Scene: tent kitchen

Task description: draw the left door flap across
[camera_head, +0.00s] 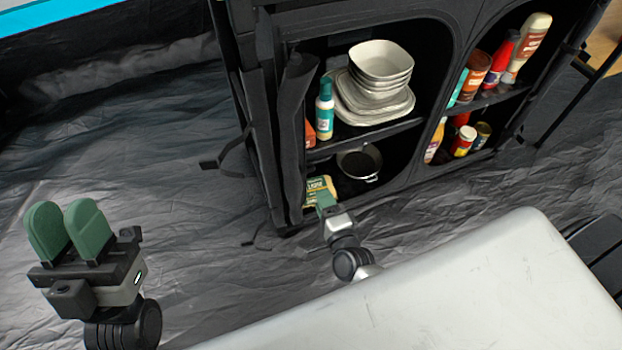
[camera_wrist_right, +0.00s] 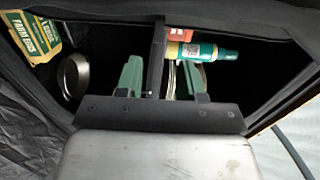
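The black fabric cupboard (camera_head: 428,95) has two arched openings, and the left one is uncovered. A dark, narrow bundle of fabric that looks like the left door flap (camera_head: 292,135) hangs gathered along the left opening's left edge. My right gripper (camera_head: 325,199) is in front of that opening's lower part, to the right of the bundle. In the right wrist view its green fingers (camera_wrist_right: 164,78) are apart, with a dark shelf edge (camera_wrist_right: 157,55) showing between them. No fabric shows gripped. My left gripper (camera_head: 66,232) is far left of the cupboard, its green fingers apart and empty.
Inside the left opening are stacked dishes (camera_head: 375,85), a teal bottle (camera_head: 325,108), a pot (camera_head: 360,162) and a yellow-green carton (camera_head: 318,187). Bottles and jars (camera_head: 478,75) fill the right opening. Straps (camera_head: 228,155) hang at the cupboard's left. Floor left of it is clear.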

